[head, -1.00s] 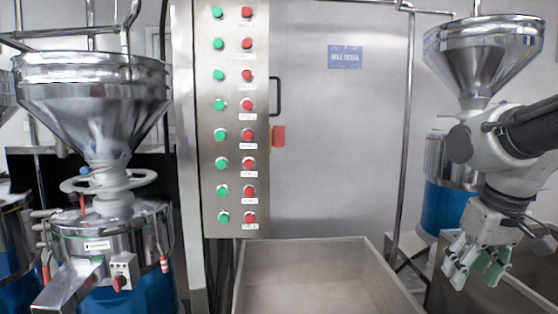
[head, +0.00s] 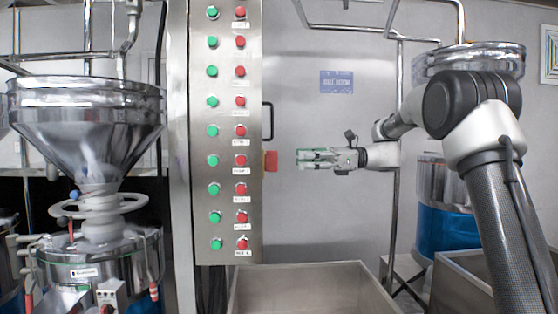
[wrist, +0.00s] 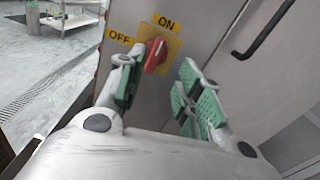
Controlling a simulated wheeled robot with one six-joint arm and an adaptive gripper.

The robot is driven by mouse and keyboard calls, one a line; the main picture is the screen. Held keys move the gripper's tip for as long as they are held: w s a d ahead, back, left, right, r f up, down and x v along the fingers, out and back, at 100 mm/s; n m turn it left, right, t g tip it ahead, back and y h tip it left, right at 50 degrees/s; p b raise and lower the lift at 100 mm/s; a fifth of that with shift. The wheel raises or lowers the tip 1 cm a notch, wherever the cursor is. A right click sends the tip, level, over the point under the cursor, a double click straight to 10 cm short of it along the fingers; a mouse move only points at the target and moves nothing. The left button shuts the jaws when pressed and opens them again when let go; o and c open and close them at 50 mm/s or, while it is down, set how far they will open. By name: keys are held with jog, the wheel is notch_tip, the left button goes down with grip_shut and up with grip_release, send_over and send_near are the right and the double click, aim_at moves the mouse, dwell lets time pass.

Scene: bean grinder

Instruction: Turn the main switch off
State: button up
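The main switch is a red rotary knob (wrist: 155,55) on a yellow plate, with an ON label above it and an OFF label to its upper left in the wrist view. Its grip appears to point toward ON. In the head view the red switch (head: 271,161) sticks out from the right side of the control cabinet. My gripper (head: 299,158) is level with it, a short gap to its right. In the wrist view my gripper (wrist: 160,88) is open and empty, its green-padded fingers either side of the line to the knob, not touching it.
The steel control cabinet (head: 228,100) carries columns of green and red buttons. A black door handle (head: 268,121) is just above the switch. A steel bin (head: 310,288) stands below my gripper. Hopper grinders stand at left (head: 85,130) and behind my arm at right.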

aim_at(272, 161)
jog(key=a+m, duration=0.1)
jog(key=a, duration=0.6)
jog(key=shift+s+a, duration=0.2)
jog(key=shift+a, duration=0.2)
jog(key=shift+c, duration=0.2)
grip_shut()
